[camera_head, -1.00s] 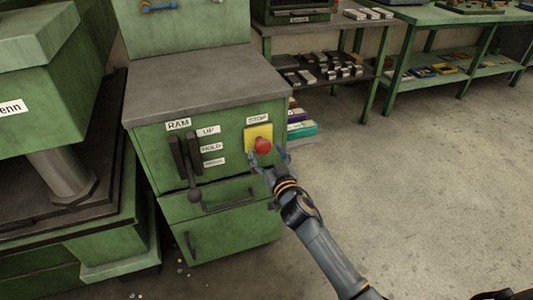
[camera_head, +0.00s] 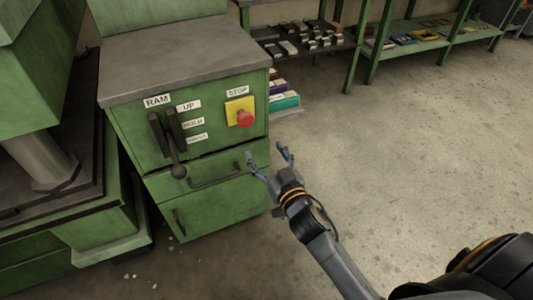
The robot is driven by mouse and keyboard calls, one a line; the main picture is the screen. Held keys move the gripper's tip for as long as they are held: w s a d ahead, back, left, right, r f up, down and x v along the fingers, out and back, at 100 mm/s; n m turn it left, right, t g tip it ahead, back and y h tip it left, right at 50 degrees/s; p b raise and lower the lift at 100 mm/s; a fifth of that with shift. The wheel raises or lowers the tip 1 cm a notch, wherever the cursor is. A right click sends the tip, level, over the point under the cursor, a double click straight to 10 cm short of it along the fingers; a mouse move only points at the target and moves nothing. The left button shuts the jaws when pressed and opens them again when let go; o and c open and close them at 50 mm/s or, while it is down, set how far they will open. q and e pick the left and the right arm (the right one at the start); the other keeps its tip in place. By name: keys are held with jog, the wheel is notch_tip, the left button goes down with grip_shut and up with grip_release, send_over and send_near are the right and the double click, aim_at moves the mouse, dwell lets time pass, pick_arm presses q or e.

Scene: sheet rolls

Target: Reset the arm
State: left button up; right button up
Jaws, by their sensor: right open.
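My right gripper (camera_head: 267,155) is open and empty. It is in front of the green cabinet (camera_head: 230,208), below and a little right of the red stop button (camera_head: 245,118), and appears apart from it. The button sits on a yellow plate (camera_head: 233,107) under a STOP label. A dark ram lever (camera_head: 170,145) with a round knob hangs down at the left of the panel, beside the UP and HOLD labels; a third label below is too small to read. My left gripper is not in view.
A large green press (camera_head: 38,80) with a grey column stands at the left. Green shelves (camera_head: 372,60) with small metal blocks and trays stand at the back. Coloured boxes (camera_head: 284,98) sit beside the cabinet. The concrete floor (camera_head: 420,150) at the right is clear.

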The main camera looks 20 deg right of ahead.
dwell(0.4)
jog(key=s+d+f+g+h, duration=0.1)
jog(key=s+f+g, duration=0.4)
jog(key=f, duration=0.4)
jog(key=s+d+f+g+h, duration=0.1)
jog(key=s+d+f+g, duration=0.15)
jog(key=s+f, duration=0.5)
jog(key=s+a+f+n+g+y+p, duration=0.25)
jog(key=s+f+g+p, duration=0.75)
jog(key=s+f, duration=0.85)
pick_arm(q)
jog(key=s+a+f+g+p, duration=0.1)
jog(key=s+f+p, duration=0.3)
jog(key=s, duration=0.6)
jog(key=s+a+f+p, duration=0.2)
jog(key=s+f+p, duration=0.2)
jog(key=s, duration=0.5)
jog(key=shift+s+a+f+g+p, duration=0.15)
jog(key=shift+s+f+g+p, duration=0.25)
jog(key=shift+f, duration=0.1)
pick_arm(e)
jog(key=s+d+h, duration=0.1)
jog(key=s+d, duration=0.1)
jog(key=s, duration=1.2)
jog(key=shift+s+f, duration=0.35)
jog(key=shift+s, duration=0.05)
jog(key=shift+d+m+t, duration=0.1)
jog(key=shift+m+t, duration=0.15)
